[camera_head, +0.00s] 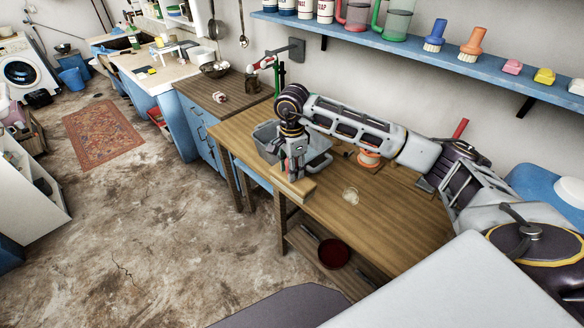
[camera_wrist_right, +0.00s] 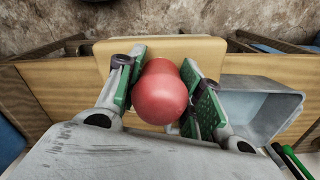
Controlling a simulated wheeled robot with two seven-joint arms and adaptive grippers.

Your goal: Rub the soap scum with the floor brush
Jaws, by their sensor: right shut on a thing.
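My right gripper (camera_head: 293,170) is shut on the floor brush (camera_head: 296,190), a pale wooden block near the front edge of the wooden table. In the right wrist view the green finger pads press either side of the brush's round red handle (camera_wrist_right: 160,92), with its tan block (camera_wrist_right: 115,60) beyond. The bristles are hidden, and I cannot tell whether they touch the tabletop. A small pale patch, apparently the soap scum (camera_head: 350,195), lies on the tabletop to the right of the brush, apart from it. My left gripper is not in view.
A grey basin (camera_head: 266,143) stands behind my right gripper; it also shows in the wrist view (camera_wrist_right: 262,105). An orange and white round item (camera_head: 369,158) sits behind the patch. The wooden tabletop (camera_head: 395,220) is clear to the right. A blue shelf (camera_head: 420,48) hangs above.

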